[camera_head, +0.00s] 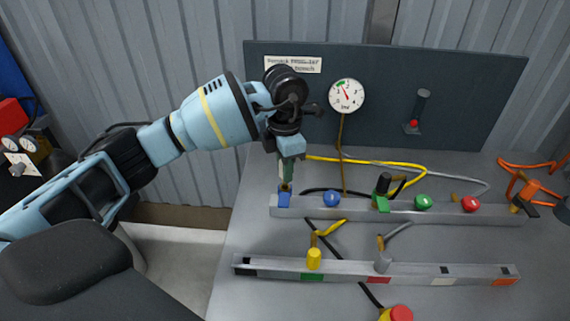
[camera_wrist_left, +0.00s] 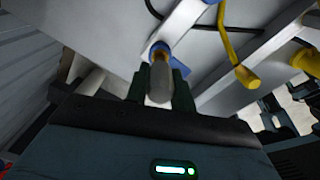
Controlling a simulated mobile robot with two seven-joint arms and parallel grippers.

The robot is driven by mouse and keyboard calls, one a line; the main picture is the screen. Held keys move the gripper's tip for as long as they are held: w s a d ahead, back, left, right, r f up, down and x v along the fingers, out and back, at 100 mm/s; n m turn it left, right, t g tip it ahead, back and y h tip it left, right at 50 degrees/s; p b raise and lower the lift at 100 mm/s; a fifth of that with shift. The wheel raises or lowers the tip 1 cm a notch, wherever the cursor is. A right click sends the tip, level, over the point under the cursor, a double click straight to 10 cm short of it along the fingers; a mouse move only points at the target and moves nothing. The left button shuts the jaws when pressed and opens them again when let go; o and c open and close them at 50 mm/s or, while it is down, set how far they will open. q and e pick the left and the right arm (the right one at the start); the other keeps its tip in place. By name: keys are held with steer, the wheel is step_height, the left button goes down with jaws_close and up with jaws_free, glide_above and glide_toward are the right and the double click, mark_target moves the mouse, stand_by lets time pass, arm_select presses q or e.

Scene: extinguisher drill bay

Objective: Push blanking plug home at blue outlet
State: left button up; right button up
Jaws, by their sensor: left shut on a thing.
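The blue outlet (camera_head: 284,201) is at the left end of the rear grey rail. My left gripper (camera_head: 287,179) points down right above it. In the left wrist view, my left gripper (camera_wrist_left: 159,88) is shut on the blanking plug, a grey rounded body (camera_wrist_left: 159,82) with a brass-coloured end. That end meets the blue outlet (camera_wrist_left: 151,49), lined up with it. I cannot tell how deep the plug sits. In the head view the plug is mostly hidden by the fingers. My right gripper is not in view.
The rear rail (camera_head: 347,211) also carries a blue knob (camera_head: 332,198), a green knob (camera_head: 424,202) and a red knob (camera_head: 471,204). The front rail (camera_head: 342,274) holds a yellow fitting (camera_head: 314,258) and a grey fitting (camera_head: 383,262). A gauge (camera_head: 346,95) is on the back panel. Hoses cross the bench.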

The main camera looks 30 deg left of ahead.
arm_select(q)
steer(key=shift+f+b, duration=0.35)
steer(key=shift+f, duration=1.35)
stand_by(1.5)
steer(key=o, duration=1.1)
steer(key=shift+c, duration=0.2)
step_height(320, 180, up, 8)
steer(key=shift+f, duration=0.1)
